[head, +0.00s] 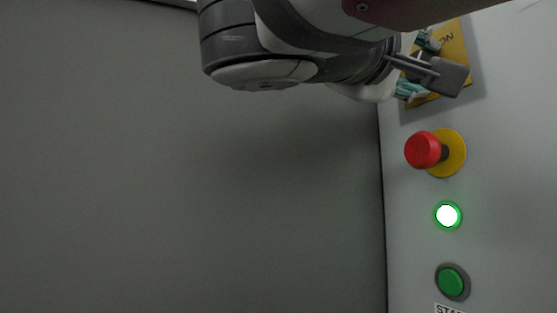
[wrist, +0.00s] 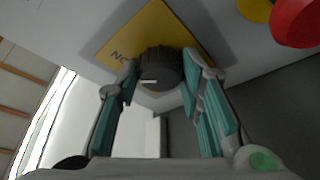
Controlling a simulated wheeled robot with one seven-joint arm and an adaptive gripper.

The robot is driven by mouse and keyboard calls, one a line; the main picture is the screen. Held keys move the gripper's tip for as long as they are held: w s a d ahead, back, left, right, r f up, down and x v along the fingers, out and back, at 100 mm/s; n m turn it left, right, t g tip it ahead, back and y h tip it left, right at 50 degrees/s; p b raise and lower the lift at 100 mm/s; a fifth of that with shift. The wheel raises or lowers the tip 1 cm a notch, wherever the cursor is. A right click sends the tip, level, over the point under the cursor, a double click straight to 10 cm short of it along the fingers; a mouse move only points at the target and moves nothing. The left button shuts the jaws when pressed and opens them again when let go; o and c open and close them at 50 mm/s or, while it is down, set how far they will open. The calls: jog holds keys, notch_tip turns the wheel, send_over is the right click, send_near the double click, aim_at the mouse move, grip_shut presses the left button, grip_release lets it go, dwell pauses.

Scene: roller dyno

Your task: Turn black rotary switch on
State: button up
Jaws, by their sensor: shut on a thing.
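The black rotary switch (wrist: 160,68) sits on a yellow plate (wrist: 152,26) with partly visible lettering, in the wrist view. A pale mark shows on the front of its knob. My gripper (wrist: 161,74) is shut on the knob, with one fingertip at each side. In the head view, my gripper (head: 420,66) is at the yellow plate (head: 456,42), upper right, where "ON" is readable.
Below the plate on the grey panel are a red mushroom button (head: 423,150) on a yellow disc, a lit indicator with a green ring (head: 447,215), and a green push button (head: 452,282). The red button also shows in the wrist view (wrist: 298,22). A dark grey surface (head: 200,200) fills the left.

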jog(key=shift+w+a+m+b, duration=0.1)
jog(key=shift+m+b, duration=0.4)
jog(key=shift+b, duration=0.2)
jog(key=shift+f, duration=0.1)
jog(key=o, duration=1.2)
jog(key=shift+c, duration=0.2)
